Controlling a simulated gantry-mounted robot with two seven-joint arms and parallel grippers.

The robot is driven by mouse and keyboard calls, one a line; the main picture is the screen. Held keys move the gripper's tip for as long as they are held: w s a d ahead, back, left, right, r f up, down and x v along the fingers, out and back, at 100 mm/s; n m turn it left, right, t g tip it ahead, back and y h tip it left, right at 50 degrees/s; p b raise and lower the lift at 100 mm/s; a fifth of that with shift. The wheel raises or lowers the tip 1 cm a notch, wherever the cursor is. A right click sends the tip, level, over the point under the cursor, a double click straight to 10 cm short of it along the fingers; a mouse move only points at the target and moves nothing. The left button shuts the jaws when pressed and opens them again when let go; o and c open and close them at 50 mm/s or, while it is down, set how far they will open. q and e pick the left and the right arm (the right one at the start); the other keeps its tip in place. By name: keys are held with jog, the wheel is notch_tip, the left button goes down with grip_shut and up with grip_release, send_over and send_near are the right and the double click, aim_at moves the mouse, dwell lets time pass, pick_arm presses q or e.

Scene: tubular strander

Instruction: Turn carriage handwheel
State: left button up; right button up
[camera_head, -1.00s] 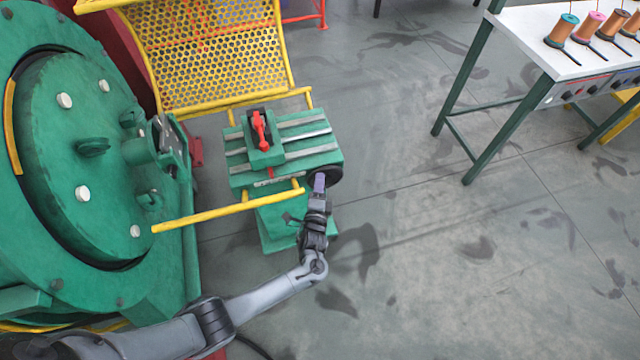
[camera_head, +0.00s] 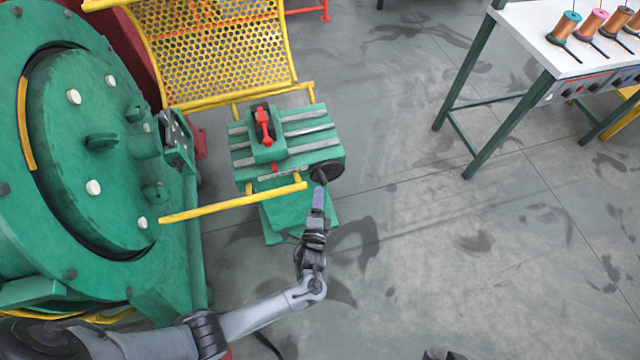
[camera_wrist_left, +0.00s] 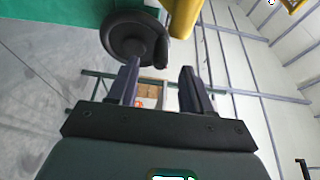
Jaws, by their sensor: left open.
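The black carriage handwheel (camera_head: 331,171) sits on the right front side of the green carriage (camera_head: 290,141). It also shows in the left wrist view (camera_wrist_left: 124,32), with its dark handle knob (camera_wrist_left: 154,46) sticking out toward my gripper. My left gripper (camera_head: 318,194) is just below the wheel in the head view. In the left wrist view my left gripper (camera_wrist_left: 160,77) has its two fingers apart with nothing between them, and the wheel lies beyond the left fingertip. A dark piece, probably of my right arm, shows at the bottom edge; its fingers are hidden.
A yellow bar (camera_head: 230,204) runs from the carriage front toward the big green drum (camera_head: 90,150) at left. A yellow mesh guard (camera_head: 215,50) stands behind. A white table (camera_head: 590,55) with spools is at upper right. Floor right of the carriage is clear.

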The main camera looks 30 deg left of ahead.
pick_arm(q)
jog(key=v, duration=0.3)
jog(key=shift+s+p, duration=0.2)
jog(key=shift+p, duration=0.15)
jog(key=shift+c, duration=0.5)
